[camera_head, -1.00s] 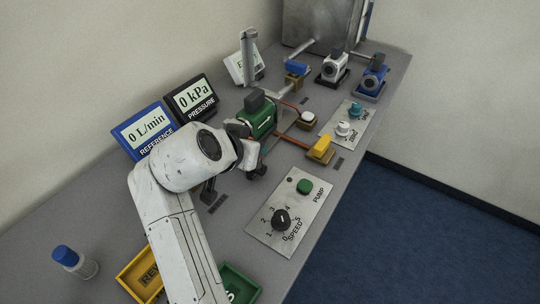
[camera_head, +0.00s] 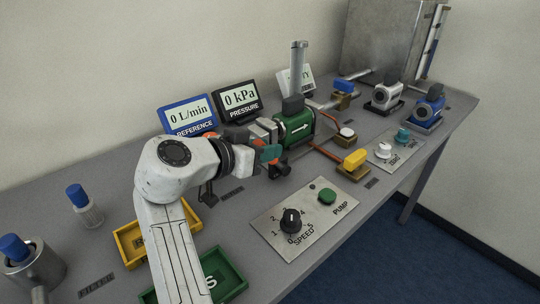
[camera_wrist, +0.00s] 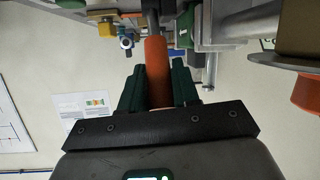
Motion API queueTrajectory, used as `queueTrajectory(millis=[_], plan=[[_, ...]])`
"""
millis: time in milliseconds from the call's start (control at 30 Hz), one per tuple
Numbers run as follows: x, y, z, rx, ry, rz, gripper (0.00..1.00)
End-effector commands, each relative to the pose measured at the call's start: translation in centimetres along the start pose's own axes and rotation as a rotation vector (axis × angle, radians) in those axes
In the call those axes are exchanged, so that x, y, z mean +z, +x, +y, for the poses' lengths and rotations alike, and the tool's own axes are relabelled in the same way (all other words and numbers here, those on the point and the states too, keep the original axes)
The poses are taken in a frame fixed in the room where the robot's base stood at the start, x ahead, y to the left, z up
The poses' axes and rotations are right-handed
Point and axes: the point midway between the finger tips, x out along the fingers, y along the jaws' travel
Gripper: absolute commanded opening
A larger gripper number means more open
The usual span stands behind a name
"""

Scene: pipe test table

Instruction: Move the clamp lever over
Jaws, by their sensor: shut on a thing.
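The clamp lever has an orange grip (camera_wrist: 157,72) that stands between my two green fingers in the wrist view. My gripper (camera_wrist: 159,84) is shut on it, with one finger on each side. In the head view my gripper (camera_head: 270,155) is at the left end of the green pipe unit with a white arrow (camera_head: 298,128), beside grey pipe fittings (camera_head: 262,130). Only small bits of orange show around my fingers there, so the lever's angle is hard to tell. A second orange part (camera_wrist: 307,92) shows at the right edge of the wrist view.
Blue reference (camera_head: 190,114) and black pressure (camera_head: 238,100) displays stand behind, both reading 0. The pump speed panel (camera_head: 270,222) lies in front. A yellow-handled valve (camera_head: 352,160) is to the right. Yellow (camera_head: 127,240) and green (camera_head: 233,282) trays lie near my arm.

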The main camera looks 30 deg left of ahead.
Motion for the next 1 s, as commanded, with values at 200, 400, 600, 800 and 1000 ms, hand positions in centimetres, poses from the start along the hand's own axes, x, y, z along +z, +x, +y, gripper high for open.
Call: queueTrajectory(millis=[200,400,600,800,1000], plan=[[0.1,-0.1,-0.1,0.000,-0.004,0.003,0.00],[0.1,-0.1,-0.1,0.000,-0.004,0.002,0.36],[0.1,-0.1,-0.1,0.000,-0.003,0.001,0.52],[0.1,-0.1,-0.1,0.000,-0.002,0.001,0.52],[0.0,-1.9,-0.1,-0.002,-0.003,0.003,0.52]])
